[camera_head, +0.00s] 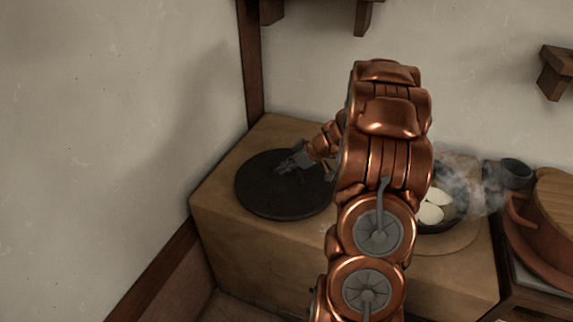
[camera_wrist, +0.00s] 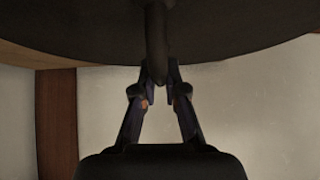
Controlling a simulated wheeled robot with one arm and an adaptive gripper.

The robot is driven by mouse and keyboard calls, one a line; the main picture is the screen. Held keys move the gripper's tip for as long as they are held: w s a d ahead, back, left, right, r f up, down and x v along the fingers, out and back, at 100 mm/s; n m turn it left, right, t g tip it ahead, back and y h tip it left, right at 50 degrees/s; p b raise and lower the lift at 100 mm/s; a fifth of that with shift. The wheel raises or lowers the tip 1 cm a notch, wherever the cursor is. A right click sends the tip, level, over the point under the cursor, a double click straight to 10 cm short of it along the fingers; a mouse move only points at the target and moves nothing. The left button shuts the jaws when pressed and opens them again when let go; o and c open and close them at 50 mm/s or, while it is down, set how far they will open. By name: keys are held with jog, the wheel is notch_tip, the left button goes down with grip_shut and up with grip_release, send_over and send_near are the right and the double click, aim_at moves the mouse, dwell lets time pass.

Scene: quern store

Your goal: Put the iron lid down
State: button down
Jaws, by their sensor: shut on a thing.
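The iron lid (camera_head: 262,196) is a dark round disc over the left part of the wooden counter. It lies about level; I cannot tell whether it touches the counter top. My gripper (camera_head: 283,167) reaches in from the right and is shut on the lid's handle. In the wrist view, the fingertips of my gripper (camera_wrist: 155,76) close on the upright dark handle, and the underside or face of the lid (camera_wrist: 90,30) fills the top of the picture. My copper arm hides the lid's right edge and part of the counter.
The wooden counter (camera_head: 225,222) stands in the corner against pale walls. A steaming dark pan with pale round pieces (camera_head: 432,211) is right of my arm. A dark cup (camera_head: 515,174) and a reddish pot (camera_head: 530,235) with a wooden lid (camera_head: 555,197) stand further right.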

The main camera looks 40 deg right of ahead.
jog(key=c, duration=1.2)
grip_release()
jog(key=shift+f, duration=0.1)
jog(key=shift+r, duration=0.3)
jog(key=v, duration=1.1)
jog(key=shift+s+d+r, duration=0.15)
jog(key=shift+s+r, duration=0.1)
jog(key=shift+s, duration=0.05)
